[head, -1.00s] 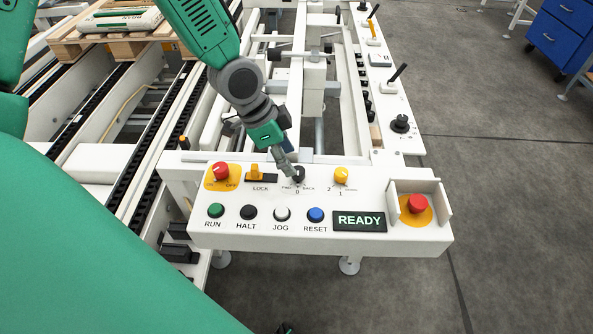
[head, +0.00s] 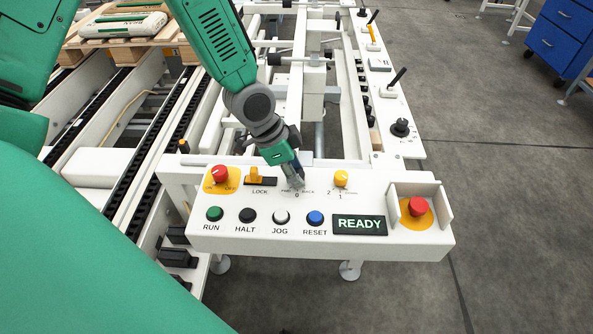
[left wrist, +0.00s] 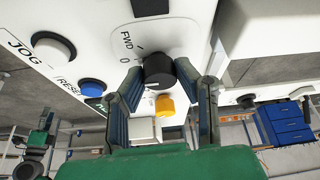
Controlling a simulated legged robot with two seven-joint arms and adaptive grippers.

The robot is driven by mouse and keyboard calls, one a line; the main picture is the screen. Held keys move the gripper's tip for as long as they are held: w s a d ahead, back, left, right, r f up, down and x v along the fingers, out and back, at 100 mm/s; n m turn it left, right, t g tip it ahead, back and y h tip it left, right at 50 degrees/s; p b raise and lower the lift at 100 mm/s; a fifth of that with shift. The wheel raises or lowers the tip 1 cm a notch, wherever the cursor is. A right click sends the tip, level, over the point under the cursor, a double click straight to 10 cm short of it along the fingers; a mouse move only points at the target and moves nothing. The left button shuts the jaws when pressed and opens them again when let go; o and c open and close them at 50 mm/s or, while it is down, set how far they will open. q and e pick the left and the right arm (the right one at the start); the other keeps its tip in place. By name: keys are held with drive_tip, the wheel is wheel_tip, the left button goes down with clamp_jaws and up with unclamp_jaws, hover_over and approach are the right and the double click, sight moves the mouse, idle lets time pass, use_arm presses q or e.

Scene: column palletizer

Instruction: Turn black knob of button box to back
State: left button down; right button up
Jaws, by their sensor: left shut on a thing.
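The button box (head: 372,197) is a white panel with labelled knobs and buttons. Its black knob, marked FWD, 0 and BACK, is mostly hidden behind my left gripper (head: 295,181) in the head view. In the left wrist view the black knob (left wrist: 158,70) sits between the two fingers of my left gripper (left wrist: 165,92), with FWD and 0 printed beside it. The left gripper is shut on this knob, coming down from above at a tilt. I cannot tell which mark the knob points to. My right gripper is not in view.
A yellow knob (head: 341,178) stands right of the black one; a yellow LOCK switch (head: 256,175) and red knob (head: 220,173) stand left. Several buttons line the front, beside the READY display (head: 359,224). A red emergency button (head: 417,206) sits between guards at right.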

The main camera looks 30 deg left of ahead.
use_arm(q)
drive_tip(key=n+t+y+p, duration=0.1)
drive_tip(key=n+p, duration=0.1)
drive_tip(key=n, duration=0.2)
drive_tip(key=shift+r, duration=0.1)
drive_tip(key=shift+d+n+t+y+p, duration=0.15)
drive_tip(key=shift+n+y+p, duration=0.35)
drive_tip(key=shift+n, duration=0.7)
drive_tip(key=shift+a+n+t+y+p, duration=0.1)
drive_tip(key=shift+n+t+y+p, duration=0.3)
drive_tip(key=shift+n, duration=0.8)
drive_tip(key=c, duration=1.2)
unclamp_jaws()
drive_tip(key=shift+g, duration=0.25)
